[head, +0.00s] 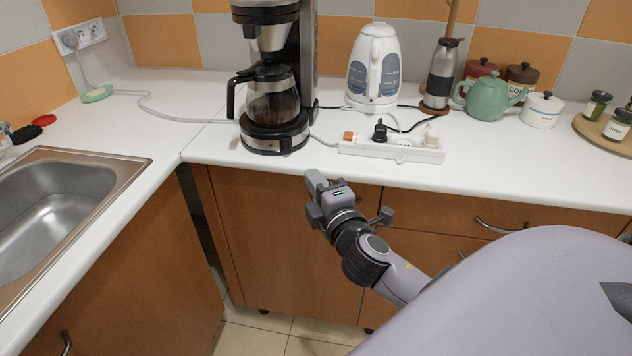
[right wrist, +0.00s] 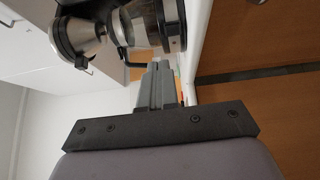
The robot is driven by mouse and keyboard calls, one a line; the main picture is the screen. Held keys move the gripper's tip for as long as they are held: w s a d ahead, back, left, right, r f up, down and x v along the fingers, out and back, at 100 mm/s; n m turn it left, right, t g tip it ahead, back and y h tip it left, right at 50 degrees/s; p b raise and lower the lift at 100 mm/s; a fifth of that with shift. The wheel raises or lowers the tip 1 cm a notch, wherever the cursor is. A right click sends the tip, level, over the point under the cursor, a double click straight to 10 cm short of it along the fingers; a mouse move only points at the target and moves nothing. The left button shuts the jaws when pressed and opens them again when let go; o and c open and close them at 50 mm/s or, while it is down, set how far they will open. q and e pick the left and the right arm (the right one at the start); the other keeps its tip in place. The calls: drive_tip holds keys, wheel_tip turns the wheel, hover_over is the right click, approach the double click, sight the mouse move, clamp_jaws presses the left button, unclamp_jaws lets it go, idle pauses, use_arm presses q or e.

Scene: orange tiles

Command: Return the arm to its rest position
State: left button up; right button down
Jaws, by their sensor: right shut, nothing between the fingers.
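My right gripper (head: 316,185) is just in front of the counter's front edge, below the coffee maker, with its arm coming in from the lower right. Its fingers (right wrist: 158,88) are together and hold nothing in the right wrist view. The coffee maker (head: 268,128), with a glass carafe, stands on the counter behind it, apart from the gripper. The carafe also shows in the right wrist view (right wrist: 145,25). My left gripper is not in view.
The white counter (head: 200,165) runs along the wall. A power strip (head: 390,148), a kettle (head: 374,75) and a teal teapot (head: 488,98) stand on it. A sink (head: 60,195) is at the left. Wooden cabinets (head: 280,250) are below. Cables lie on the counter.

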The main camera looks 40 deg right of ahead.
idle(0.5)
drive_tip(key=s+a+f+m+g+y, duration=0.3)
drive_tip(key=s+a+f+m, duration=0.3)
drive_tip(key=s+f, duration=0.3)
drive_tip(key=s+a+f+m+g+y, duration=0.4)
drive_tip(key=s+f, duration=0.5)
drive_tip(key=f, duration=0.6)
drive_tip(key=a+m, duration=0.2)
drive_tip(key=a, duration=0.1)
drive_tip(key=shift+m+p, duration=0.4)
drive_tip(key=shift+s+d, duration=0.1)
